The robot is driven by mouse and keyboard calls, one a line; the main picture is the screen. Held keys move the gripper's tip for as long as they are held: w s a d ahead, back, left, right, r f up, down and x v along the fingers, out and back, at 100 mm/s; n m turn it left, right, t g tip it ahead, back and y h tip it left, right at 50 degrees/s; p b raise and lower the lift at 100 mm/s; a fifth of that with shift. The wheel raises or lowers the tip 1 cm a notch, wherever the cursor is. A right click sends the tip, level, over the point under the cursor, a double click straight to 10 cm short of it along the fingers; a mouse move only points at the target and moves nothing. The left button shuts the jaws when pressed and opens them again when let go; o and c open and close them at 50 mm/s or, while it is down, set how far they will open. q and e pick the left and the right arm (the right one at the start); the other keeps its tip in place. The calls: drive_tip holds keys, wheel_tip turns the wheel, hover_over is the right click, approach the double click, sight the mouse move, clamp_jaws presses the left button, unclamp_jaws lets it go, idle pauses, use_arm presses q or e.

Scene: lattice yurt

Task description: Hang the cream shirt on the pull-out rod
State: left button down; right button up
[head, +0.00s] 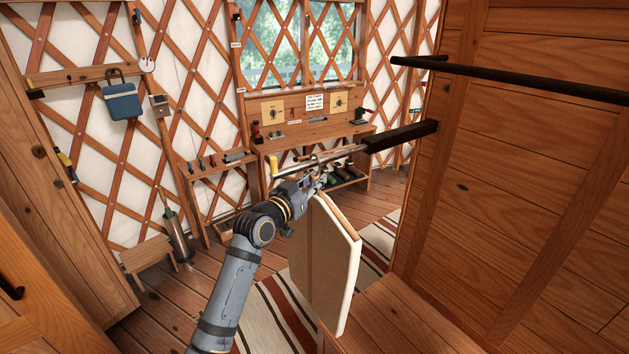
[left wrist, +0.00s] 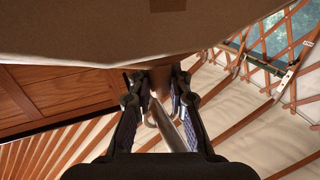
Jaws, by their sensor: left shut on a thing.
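The cream shirt (head: 345,285) hangs as a flat panel on a wooden hanger (head: 336,212) in the head view. Its cloth (left wrist: 160,30) fills the top of the left wrist view. My left gripper (head: 318,182) is shut on the hanger near its top, just below the pull-out rod. The pull-out rod (head: 340,153) is silver with a yellow end and sticks out left from a dark housing (head: 400,137). The rod (left wrist: 172,128) shows between my fingers (left wrist: 158,85) in the wrist view, close to the hanger's hook. I cannot tell whether the hook rests on the rod. My right gripper is out of view.
A wooden wardrobe side (head: 540,190) stands at right, with a dark fixed bar (head: 510,80) above the rod. A wooden bench top (head: 400,320) lies below the shirt. A striped rug (head: 275,315) covers the floor. A low stool (head: 148,255) stands at left.

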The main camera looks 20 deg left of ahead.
use_arm(q)
drive_tip(key=shift+d+r, duration=0.1)
drive_tip(key=shift+r, duration=0.05)
drive_tip(key=c, duration=1.7)
unclamp_jaws()
drive_tip(key=o, duration=0.5)
drive_tip(key=shift+f, duration=0.2)
drive_tip(key=v, duration=1.2)
drive_tip(key=shift+r, duration=0.1)
